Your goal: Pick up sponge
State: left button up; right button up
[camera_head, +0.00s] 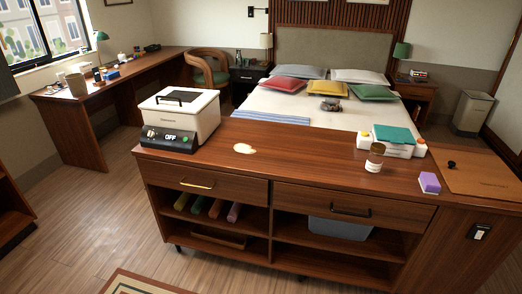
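A small purple block with a pale lower edge, which looks like the sponge (429,183), sits on the wooden counter (300,160) near its front edge, right of centre. It stands just left of a lighter wooden board (474,172), and nothing covers it. Neither of my grippers shows in the head view.
A jar (375,158) stands left of the sponge, with a teal-topped white box (393,140) and bottles behind it. A white appliance (182,116) reading "OFF" is at the counter's left, near a pale spill (243,148). The counter's middle is mostly clear. A bed lies behind.

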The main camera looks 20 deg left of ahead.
aim_at(430, 184)
jog(key=i+l+u, duration=0.3)
jog(key=i+l, duration=0.45)
jog(key=l, duration=0.15)
